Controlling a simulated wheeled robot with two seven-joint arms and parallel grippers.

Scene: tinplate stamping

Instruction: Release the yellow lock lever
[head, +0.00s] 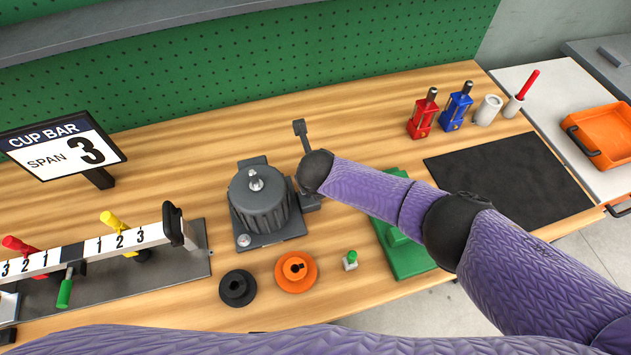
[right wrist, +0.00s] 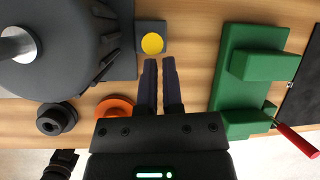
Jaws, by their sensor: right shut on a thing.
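A yellow-handled lever (head: 112,220) stands tilted behind the numbered white cup bar (head: 90,247). No gripper is near it in the head view. My right gripper (right wrist: 160,62) points down with its fingers almost together, beside the dark round press (right wrist: 60,50). Its tips are just short of a yellow disc (right wrist: 152,43) on a small grey block. What lies between the fingers cannot be made out. In the head view my right wrist hides the gripper and the disc. My left gripper is not in view.
The press (head: 262,195) stands mid-table with a grey upright lever (head: 299,132). A dark ring (head: 238,288), orange ring (head: 296,272) and green fixture (head: 405,256) lie in front. Red (head: 12,243) and green (head: 65,290) handles sit at the bar. A black mat (head: 510,182) lies right.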

